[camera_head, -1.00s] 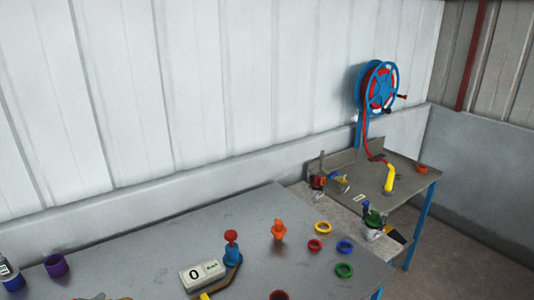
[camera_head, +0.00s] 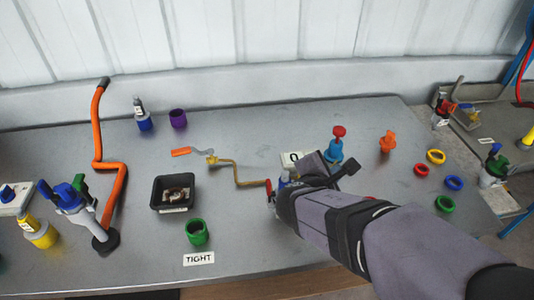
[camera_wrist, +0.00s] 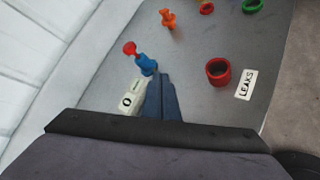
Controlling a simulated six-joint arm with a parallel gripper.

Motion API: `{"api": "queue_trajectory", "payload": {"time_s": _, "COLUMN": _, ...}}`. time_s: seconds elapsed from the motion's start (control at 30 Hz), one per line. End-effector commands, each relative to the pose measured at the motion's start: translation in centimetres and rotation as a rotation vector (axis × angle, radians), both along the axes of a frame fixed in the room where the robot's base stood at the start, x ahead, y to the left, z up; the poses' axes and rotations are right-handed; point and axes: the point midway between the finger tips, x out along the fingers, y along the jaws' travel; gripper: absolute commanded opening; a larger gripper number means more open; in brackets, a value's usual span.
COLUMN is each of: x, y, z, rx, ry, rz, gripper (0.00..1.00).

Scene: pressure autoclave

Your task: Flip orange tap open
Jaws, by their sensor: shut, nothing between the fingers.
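A tap with an orange grip (camera_head: 181,152) on a grey lever sits at the left end of a bent brass pipe (camera_head: 236,172) on the table. A separate upright orange fitting (camera_head: 387,142) stands on the right of the table; it also shows in the wrist view (camera_wrist: 168,18). My gripper (camera_wrist: 160,80) is shut and empty. In the wrist view its blue-grey fingers are beside the white "0" counter (camera_wrist: 126,104) and the blue fitting with a red knob (camera_wrist: 146,64).
A black tray (camera_head: 157,207), a green cup (camera_head: 197,238) and an orange bent pipe (camera_head: 110,165) stand on the left. Several coloured rings, including a yellow one (camera_head: 436,156), lie on the right. Bare table lies between the green cup and my arm.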

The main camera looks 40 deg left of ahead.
Motion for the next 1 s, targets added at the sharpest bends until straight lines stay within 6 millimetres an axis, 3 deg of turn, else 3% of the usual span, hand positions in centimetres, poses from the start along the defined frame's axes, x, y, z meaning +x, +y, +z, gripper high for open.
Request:
{"api": "queue_trajectory", "payload": {"time_s": 0.03, "x": -1.8, "y": 4.8, "z": 0.7, "rx": -0.043, "ry": -0.069, "rz": 0.148, "gripper": 0.00}}
{"api": "queue_trajectory", "payload": {"time_s": 0.1, "x": -4.4, "y": 10.4, "z": 2.2, "rx": -0.096, "ry": -0.175, "rz": 0.330, "gripper": 0.00}}
{"api": "queue_trajectory", "payload": {"time_s": 0.2, "x": -9.3, "y": 16.8, "z": -0.3, "rx": -0.218, "ry": -0.276, "rz": 0.599, "gripper": 0.00}}
{"api": "queue_trajectory", "payload": {"time_s": 0.3, "x": -14.4, "y": 21.6, "z": -1.9, "rx": -0.323, "ry": -0.378, "rz": 0.825, "gripper": 0.00}}
{"api": "queue_trajectory", "payload": {"time_s": 0.4, "x": -18.7, "y": 24.8, "z": -3.0, "rx": -0.403, "ry": -0.466, "rz": 0.991, "gripper": 0.00}}
{"api": "queue_trajectory", "payload": {"time_s": 0.5, "x": -21.6, "y": 26.5, "z": -3.7, "rx": -0.453, "ry": -0.526, "rz": 1.092, "gripper": 0.00}}
{"api": "queue_trajectory", "payload": {"time_s": 0.6, "x": -23.0, "y": 27.3, "z": -3.9, "rx": -0.478, "ry": -0.559, "rz": 1.142, "gripper": 0.00}}
{"api": "queue_trajectory", "payload": {"time_s": 1.0, "x": -22.6, "y": 28.5, "z": -4.2, "rx": -0.487, "ry": -0.565, "rz": 1.154, "gripper": 0.00}}
